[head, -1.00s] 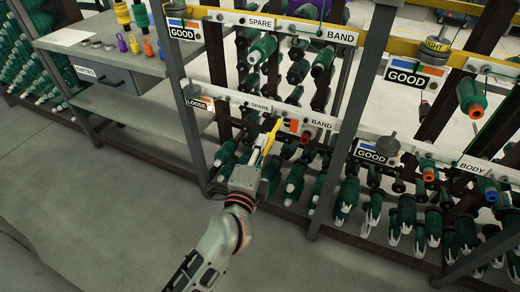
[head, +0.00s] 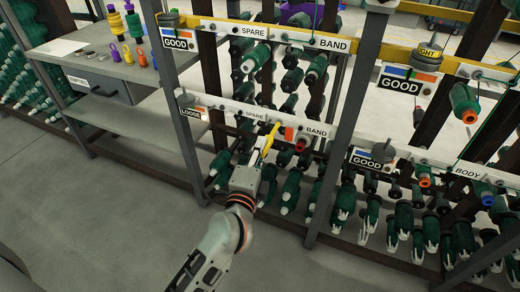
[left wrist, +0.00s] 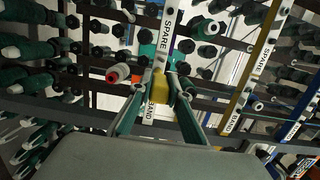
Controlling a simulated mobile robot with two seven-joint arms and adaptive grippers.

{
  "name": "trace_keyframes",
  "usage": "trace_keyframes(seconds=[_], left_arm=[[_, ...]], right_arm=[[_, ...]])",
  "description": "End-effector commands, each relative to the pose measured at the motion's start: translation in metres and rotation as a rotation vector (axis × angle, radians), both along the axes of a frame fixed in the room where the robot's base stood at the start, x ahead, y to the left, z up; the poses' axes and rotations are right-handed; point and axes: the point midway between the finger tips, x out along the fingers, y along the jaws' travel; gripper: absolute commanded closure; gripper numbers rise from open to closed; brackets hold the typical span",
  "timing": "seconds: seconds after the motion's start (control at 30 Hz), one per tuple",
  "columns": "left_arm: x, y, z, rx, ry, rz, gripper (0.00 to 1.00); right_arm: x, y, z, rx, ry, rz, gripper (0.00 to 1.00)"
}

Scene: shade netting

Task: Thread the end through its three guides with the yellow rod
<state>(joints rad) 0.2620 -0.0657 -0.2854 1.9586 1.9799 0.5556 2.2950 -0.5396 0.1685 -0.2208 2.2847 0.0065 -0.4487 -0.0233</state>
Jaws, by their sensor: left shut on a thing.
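My left gripper (head: 263,158) is shut on the yellow rod (head: 271,137). The rod points up, its tip over or in front of the lower white rail (head: 228,110), between the SPARE and BAND labels; I cannot tell if it touches. In the left wrist view the yellow rod (left wrist: 161,94) sits between the fingertips of my left gripper (left wrist: 158,104), in front of the rail marked SPARE and BAND (left wrist: 168,38). Thin dark and green strands show at the racks. The thread end and its three guides are too small to tell. My right gripper is not in view.
Grey posts (head: 337,120) frame the rack, with green bobbins (head: 290,190) close below the lower rail. A red-capped piece (head: 302,144) is right of the rod. A yellow upper rail (head: 225,20) runs above. A grey bench (head: 110,65) stands left. The floor in front is clear.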

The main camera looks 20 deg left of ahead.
Motion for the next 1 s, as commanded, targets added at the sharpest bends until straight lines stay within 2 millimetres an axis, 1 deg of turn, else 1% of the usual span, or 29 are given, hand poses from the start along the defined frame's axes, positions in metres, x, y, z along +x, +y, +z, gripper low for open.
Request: trace_keyframes(seconds=[0.3, 0.63, 0.8, 1.0], left_arm=[[-0.002, 0.000, 0.000, 0.000, 0.000, 0.000, 1.00], [-0.025, 0.000, -0.002, 0.000, 0.002, -0.001, 1.00], [-0.036, 0.001, -0.002, 0.000, 0.002, -0.001, 1.00], [-0.040, 0.001, 0.000, 0.000, 0.000, 0.000, 1.00]], right_arm=[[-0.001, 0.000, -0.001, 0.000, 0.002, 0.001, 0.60], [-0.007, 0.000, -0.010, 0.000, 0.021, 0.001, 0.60], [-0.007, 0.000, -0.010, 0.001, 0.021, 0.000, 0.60], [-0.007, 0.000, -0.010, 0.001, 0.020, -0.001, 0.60]])
